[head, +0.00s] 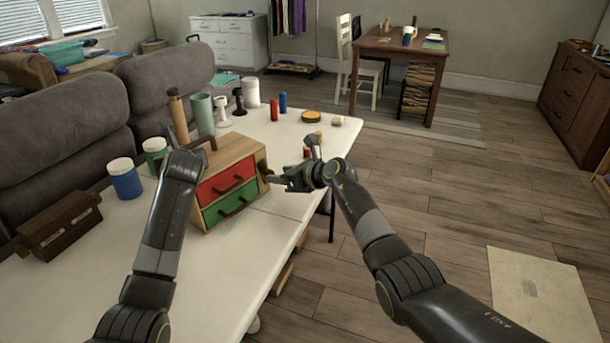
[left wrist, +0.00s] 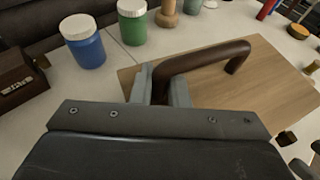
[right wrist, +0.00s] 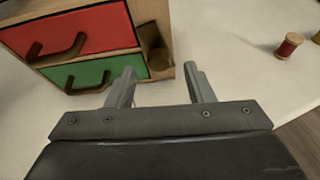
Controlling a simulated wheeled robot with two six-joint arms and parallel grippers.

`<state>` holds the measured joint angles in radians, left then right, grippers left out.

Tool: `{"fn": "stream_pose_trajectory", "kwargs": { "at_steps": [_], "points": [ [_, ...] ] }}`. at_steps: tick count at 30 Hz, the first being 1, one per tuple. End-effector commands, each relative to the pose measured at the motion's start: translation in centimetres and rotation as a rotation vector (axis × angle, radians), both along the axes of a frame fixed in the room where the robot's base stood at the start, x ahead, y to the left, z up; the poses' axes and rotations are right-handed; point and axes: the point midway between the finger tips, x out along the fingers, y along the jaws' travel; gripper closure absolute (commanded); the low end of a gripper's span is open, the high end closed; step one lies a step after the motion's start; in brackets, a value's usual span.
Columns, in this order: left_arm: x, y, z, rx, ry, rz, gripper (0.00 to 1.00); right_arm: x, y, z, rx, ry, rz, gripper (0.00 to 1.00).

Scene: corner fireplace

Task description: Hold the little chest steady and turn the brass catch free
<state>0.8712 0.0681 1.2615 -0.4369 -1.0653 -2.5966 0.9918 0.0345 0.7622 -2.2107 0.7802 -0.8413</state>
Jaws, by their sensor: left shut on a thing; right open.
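The little chest (head: 234,152) is a pale wooden box on the white table, with a red drawer (head: 222,182) above a green drawer (head: 222,210). Both drawers look shut. A dark brown handle (left wrist: 205,55) arches over its top. My left gripper (left wrist: 161,88) is shut on one end of this handle. The brass catch (right wrist: 154,52) is a brownish piece on the chest's side, beside the drawers in the right wrist view. My right gripper (right wrist: 160,72) is open and empty just in front of it, with no clear contact. In the head view my right gripper (head: 278,181) partly hides that side.
Blue (head: 125,179) and green (head: 156,152) jars and a dark brown box (head: 60,222) stand left of the chest. Several bottles and spools stand behind it; a red spool (right wrist: 288,45) is to the right. The table's edge runs close by on the right.

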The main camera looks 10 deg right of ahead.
Motion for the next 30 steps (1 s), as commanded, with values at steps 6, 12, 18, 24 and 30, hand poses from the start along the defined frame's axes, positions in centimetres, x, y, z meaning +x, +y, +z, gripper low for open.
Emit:
{"fn": "stream_pose_trajectory", "kwargs": {
  "at_steps": [6,12,18,24,30],
  "points": [
    [0.0,0.0,0.1,-0.003,-0.003,-0.001,1.00,-1.4,-1.4,0.7,-0.002,-0.001,-0.002,0.52],
    [0.0,0.0,0.1,-0.003,-0.003,-0.001,1.00,-2.9,-3.0,1.6,-0.002,-0.002,-0.002,0.52],
    [0.0,0.0,0.1,-0.002,-0.004,-0.001,1.00,-4.3,-4.4,2.5,-0.001,-0.001,-0.003,0.52],
    [0.0,0.0,0.1,-0.002,-0.004,-0.001,1.00,-5.2,-5.2,2.9,-0.001,0.002,-0.002,0.52],
    [0.0,0.0,0.1,-0.002,-0.004,-0.001,1.00,-5.4,-5.3,3.0,-0.002,0.003,-0.001,0.52]
  ]
}}
